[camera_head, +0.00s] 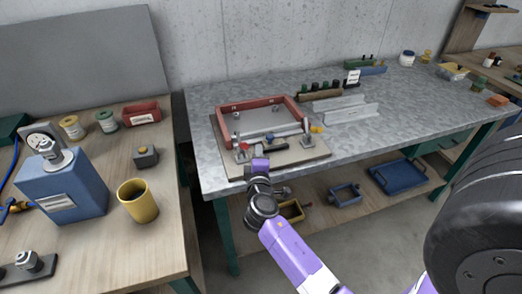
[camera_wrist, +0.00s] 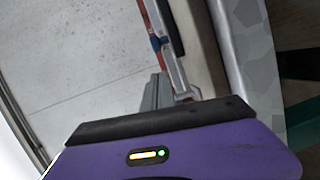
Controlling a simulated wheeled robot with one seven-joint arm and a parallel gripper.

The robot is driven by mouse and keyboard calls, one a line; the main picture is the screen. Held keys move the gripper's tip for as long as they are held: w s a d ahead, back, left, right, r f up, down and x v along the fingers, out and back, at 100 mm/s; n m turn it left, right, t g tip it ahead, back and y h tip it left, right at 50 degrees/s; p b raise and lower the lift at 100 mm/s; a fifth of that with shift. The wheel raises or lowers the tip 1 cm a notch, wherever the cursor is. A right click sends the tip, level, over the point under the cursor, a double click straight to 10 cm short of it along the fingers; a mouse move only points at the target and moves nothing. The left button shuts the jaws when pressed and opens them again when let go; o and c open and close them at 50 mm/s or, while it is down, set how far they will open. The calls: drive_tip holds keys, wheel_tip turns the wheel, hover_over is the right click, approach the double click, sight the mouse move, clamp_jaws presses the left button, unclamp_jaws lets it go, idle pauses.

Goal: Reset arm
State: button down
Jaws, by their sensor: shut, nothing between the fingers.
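My purple and black arm reaches from the bottom right of the head view to the front edge of the metal-topped bench (camera_head: 400,120). My gripper (camera_head: 259,163) is at the near edge of a board (camera_head: 290,157) that carries a red frame fixture (camera_head: 228,135). The fingers are small and hard to make out there; the gripper is shut and empty. In the wrist view a purple housing with a small lit indicator and a black edge fills the bottom. Beyond it a red and grey edge of the fixture (camera_wrist: 172,60) shows, tilted. I cannot tell whether the gripper touches the board.
A wooden side table at left holds a blue device (camera_head: 62,190), a yellow cup (camera_head: 138,203) and a red bin (camera_head: 141,115). A lower shelf holds blue trays (camera_head: 400,177).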

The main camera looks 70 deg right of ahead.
drive_tip(key=b+v, duration=0.1)
drive_tip(key=v, duration=0.6)
drive_tip(key=shift+a, duration=0.45)
drive_tip(key=shift+w, duration=0.15)
